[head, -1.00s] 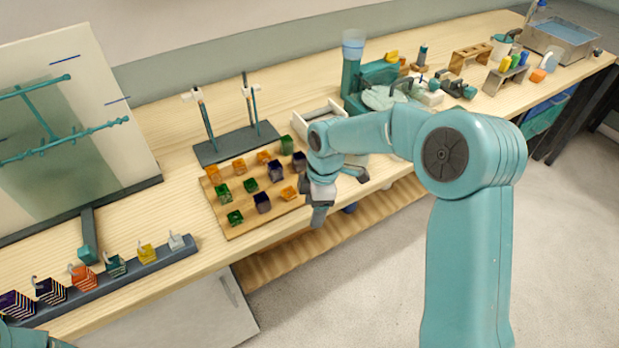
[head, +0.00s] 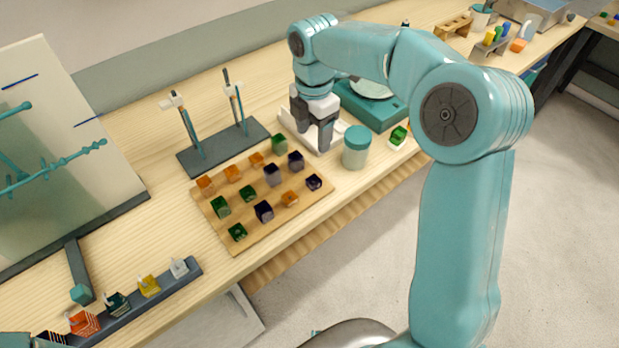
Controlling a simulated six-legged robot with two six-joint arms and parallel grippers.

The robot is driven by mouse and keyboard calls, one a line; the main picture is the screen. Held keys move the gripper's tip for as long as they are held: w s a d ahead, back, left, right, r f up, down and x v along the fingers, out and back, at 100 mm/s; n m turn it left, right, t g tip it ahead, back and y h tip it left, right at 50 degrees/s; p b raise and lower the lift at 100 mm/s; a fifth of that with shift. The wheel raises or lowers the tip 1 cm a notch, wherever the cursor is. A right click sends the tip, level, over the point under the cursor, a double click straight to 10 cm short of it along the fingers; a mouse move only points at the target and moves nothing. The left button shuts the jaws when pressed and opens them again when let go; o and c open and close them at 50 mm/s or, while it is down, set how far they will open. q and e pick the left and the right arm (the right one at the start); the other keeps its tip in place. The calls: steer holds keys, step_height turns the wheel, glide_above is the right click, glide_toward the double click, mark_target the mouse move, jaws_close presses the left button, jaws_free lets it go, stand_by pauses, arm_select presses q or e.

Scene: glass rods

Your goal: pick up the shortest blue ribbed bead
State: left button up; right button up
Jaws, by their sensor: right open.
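Dark blue beads stand on the wooden board (head: 225,236) among green and orange ones. They are at the middle (head: 272,174), the back right (head: 296,160), the front middle (head: 264,211) and the right edge (head: 313,182). The one at the right edge looks the lowest; ribs are too small to make out. My right gripper (head: 313,135) points down, open and empty, beyond the board's back right corner, over the white tray (head: 295,128). It is apart from all the beads.
A teal-lidded jar (head: 356,148) stands right of my right gripper. A rack with upright rods (head: 190,160) stands behind the board. A dark strip with several colored pieces (head: 180,288) lies front left. The table edge runs along the board's front right.

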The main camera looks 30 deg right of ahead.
step_height(320, 180, down, 4)
steer(key=s, duration=0.1)
glide_above(314, 182)
step_height(314, 182, down, 5)
steer(key=shift+w+r, duration=0.1)
steer(key=shift+s+f, duration=0.3)
steer(key=shift+f, duration=0.15)
steer(key=f, duration=0.3)
steer(key=f+p, duration=0.1)
steer(key=f, duration=0.1)
steer(key=shift+w+d, duration=0.1)
steer(key=shift+w, duration=0.3)
steer(key=shift+s, duration=0.1)
steer(key=shift+s+r, duration=0.1)
steer(key=c, duration=1)
steer(key=shift+c, duration=0.7)
